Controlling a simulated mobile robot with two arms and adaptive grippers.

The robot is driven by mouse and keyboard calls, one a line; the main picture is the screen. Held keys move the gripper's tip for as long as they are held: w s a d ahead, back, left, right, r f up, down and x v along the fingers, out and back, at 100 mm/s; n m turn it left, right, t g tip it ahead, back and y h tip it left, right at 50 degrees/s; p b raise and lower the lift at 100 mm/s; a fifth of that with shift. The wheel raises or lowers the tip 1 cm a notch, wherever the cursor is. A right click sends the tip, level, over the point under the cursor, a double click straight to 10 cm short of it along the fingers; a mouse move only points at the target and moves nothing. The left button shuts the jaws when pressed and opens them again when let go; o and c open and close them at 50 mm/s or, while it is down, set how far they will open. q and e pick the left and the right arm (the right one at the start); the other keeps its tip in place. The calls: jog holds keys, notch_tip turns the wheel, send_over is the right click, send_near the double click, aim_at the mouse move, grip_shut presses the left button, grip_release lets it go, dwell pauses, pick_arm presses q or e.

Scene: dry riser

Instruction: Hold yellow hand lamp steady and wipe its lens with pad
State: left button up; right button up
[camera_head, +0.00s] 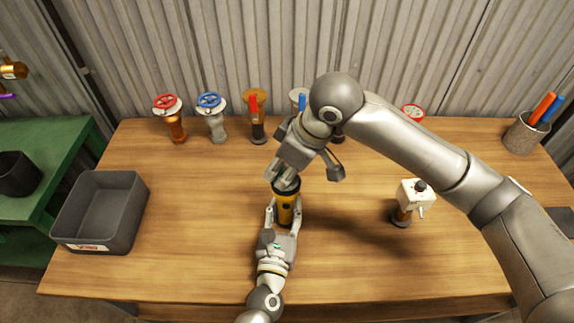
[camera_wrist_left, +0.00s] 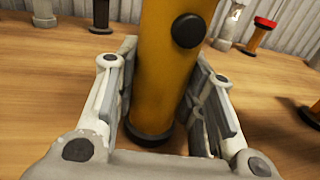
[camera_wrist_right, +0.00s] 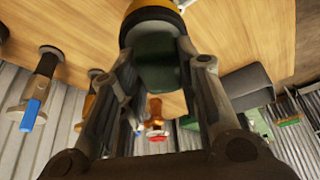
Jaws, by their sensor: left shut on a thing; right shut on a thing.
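The yellow hand lamp (camera_head: 286,208) is upright near the table's middle, with a black head and a black button (camera_wrist_left: 188,30). My left gripper (camera_head: 284,214) is shut on its body from the front; the fingers lie on both sides in the left wrist view (camera_wrist_left: 165,95). The lamp's dark foot is at or close to the tabletop. My right gripper (camera_head: 284,181) is over the lamp's head, shut on a dark green pad (camera_wrist_right: 158,65).
A dark grey bin (camera_head: 75,245) stands at the left of the wooden table (camera_head: 190,260). Several valves, including a red-wheeled one (camera_head: 170,115), line the back. A white-topped fitting (camera_head: 413,195) stands right of the lamp. A pen cup (camera_head: 522,135) is at back right.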

aim_at(295, 187)
jog(key=shift+s+d, duration=0.15)
jog(key=shift+s, duration=0.6)
jog(key=shift+s+d, duration=0.15)
jog(key=shift+s, duration=0.05)
jog(key=shift+d, duration=0.25)
jog(key=shift+w+d, duration=0.15)
jog(key=shift+w, duration=1.25)
jog(key=shift+s+d, duration=0.1)
jog(key=shift+d, duration=0.4)
jog(key=shift+s, duration=1.25)
notch_tip(295, 187, up, 8)
